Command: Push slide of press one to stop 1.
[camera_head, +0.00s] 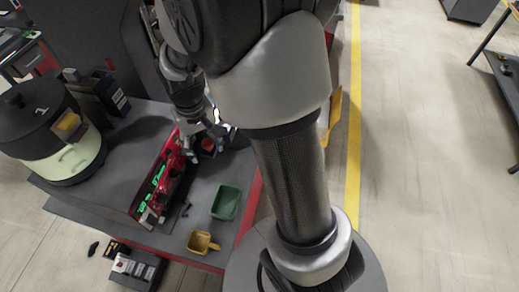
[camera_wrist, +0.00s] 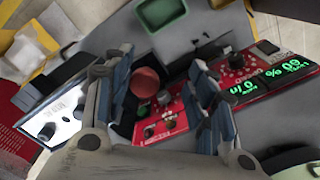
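My gripper (camera_wrist: 160,68) is open, its two blue-grey fingers wide apart. A red round button (camera_wrist: 146,82) shows between the fingers, on or beside a red control panel (camera_wrist: 165,122); I cannot tell whether a finger touches anything. In the head view my gripper (camera_head: 207,132) is low over the right end of the red panel row (camera_head: 172,165), near the red button (camera_head: 208,145). I cannot make out a press slide or a stop marking in either view; my arm and fingers hide part of the bench.
A round bowl feeder (camera_head: 45,125) stands at the bench's left. A green bin (camera_head: 226,202) and a yellow scoop-like container (camera_head: 203,242) lie near the red front edge. Green-lit displays (camera_wrist: 290,75) sit right of the fingers. A white-faced box (camera_wrist: 62,115) is at left.

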